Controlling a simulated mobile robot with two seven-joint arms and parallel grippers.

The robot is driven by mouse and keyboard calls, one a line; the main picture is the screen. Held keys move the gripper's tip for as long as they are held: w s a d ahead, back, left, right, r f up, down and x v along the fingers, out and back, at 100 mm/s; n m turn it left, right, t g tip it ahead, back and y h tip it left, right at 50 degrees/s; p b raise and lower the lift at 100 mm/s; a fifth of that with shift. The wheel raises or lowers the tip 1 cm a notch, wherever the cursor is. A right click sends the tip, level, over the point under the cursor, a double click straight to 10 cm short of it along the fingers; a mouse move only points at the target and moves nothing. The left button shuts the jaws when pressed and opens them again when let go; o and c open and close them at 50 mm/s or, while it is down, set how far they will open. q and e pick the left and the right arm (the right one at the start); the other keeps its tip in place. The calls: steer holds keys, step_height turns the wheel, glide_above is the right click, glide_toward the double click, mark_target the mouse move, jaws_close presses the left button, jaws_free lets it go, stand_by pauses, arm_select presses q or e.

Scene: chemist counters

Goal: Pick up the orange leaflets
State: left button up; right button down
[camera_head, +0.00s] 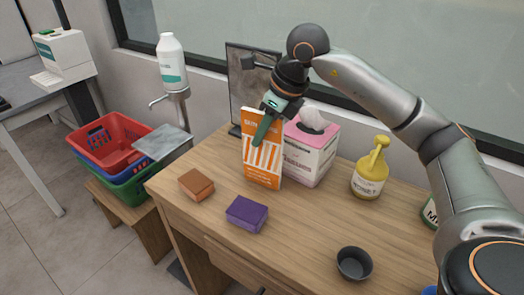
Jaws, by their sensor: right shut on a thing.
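The orange leaflets (262,172) stand upright as an orange-and-white striped stack on the wooden counter, in front of a pink and white tissue box. My right gripper (264,130) reaches down from above and is shut on the upper part of the leaflets. Its green finger covers some of their front. I cannot tell whether their lower edge touches the counter. My left gripper is not in view.
The tissue box (309,152) stands close behind the leaflets. A brown block (196,185) and a purple block (247,214) lie in front. A yellow pump bottle (370,173) and a dark cup (354,263) are to the right. Stacked baskets (112,140) stand left of the counter.

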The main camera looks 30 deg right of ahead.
steer(key=s+d+r, duration=0.1)
steer(key=s+r, duration=1.2)
steer(key=s, duration=0.1)
stand_by(0.6)
